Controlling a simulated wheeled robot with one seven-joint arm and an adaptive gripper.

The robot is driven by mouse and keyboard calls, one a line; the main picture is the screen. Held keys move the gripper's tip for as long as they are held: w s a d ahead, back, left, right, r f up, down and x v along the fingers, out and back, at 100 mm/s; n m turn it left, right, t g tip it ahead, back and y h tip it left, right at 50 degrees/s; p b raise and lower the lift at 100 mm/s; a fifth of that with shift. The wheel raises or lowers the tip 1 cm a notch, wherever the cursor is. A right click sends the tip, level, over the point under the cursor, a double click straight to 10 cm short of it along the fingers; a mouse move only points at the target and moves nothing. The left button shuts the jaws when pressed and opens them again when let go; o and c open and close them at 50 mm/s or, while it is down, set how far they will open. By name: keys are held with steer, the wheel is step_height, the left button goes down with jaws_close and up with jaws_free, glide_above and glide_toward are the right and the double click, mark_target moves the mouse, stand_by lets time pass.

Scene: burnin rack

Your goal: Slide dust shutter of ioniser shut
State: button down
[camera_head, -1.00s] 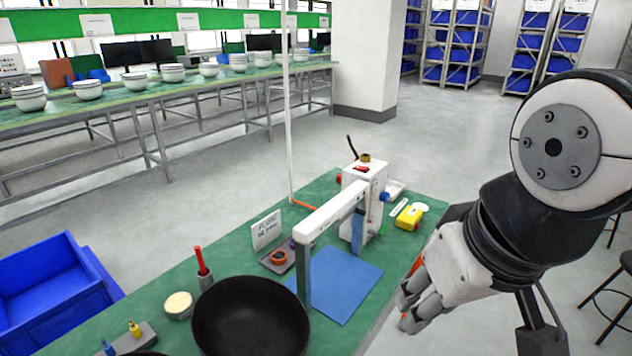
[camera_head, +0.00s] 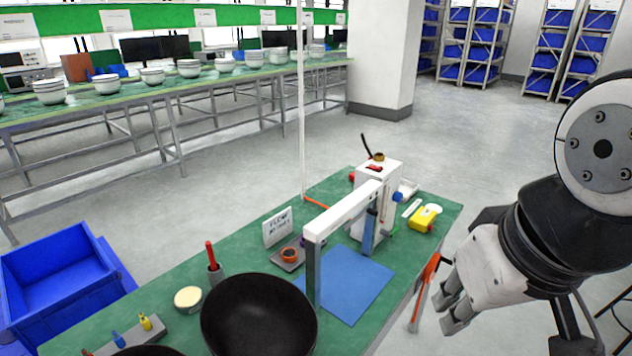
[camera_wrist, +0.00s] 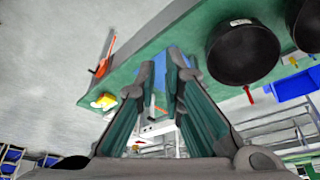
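A white box-shaped unit (camera_head: 376,184) with a red knob, a blue knob and a black lever stands on the green bench. A white bar (camera_head: 343,211) on grey posts spans the blue mat (camera_head: 350,283) beside it. Which of these is the ioniser is unclear, and I cannot make out a dust shutter. My gripper (camera_head: 447,306) is off the bench's right edge, apart from both. In the wrist view my gripper (camera_wrist: 165,72) has its fingers apart with nothing held between them.
Orange-handled tool (camera_head: 424,284) at the bench's right edge, close to my gripper. Yellow object (camera_head: 424,218) near the far right corner. Black bowl (camera_head: 258,318), red-handled tool (camera_head: 211,256) and sign (camera_head: 278,228) on the bench. Blue crate (camera_head: 62,287) at left. Floor right of the bench is clear.

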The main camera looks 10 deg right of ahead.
steer(key=w+f+m+g+y+b, duration=0.1)
steer(key=w+f+m+g+y, duration=0.3)
steer(key=w, duration=0.6)
steer(key=w+f+y+b, duration=0.1)
steer(key=w+f+y, duration=0.3)
steer(key=w, duration=0.7)
steer(key=w+d+f+m+t+y, duration=0.2)
steer(key=w+d+f+t, duration=0.1)
steer(key=d, duration=0.3)
steer(key=w+d+f+m+t+y+b, duration=0.1)
steer(key=w+d+f+m+t+y, duration=0.1)
steer(key=w+d, duration=0.4)
steer(key=w+d+f+m+t+y, duration=0.2)
steer(key=w+d+f+t+y, duration=0.1)
steer(key=w+d+f+t, duration=0.1)
steer(key=w+d+t, duration=0.1)
steer(key=d, duration=0.1)
steer(key=shift+d+f+t+b, duration=0.3)
steer(key=shift+b, duration=0.1)
steer(key=shift+y, duration=0.3)
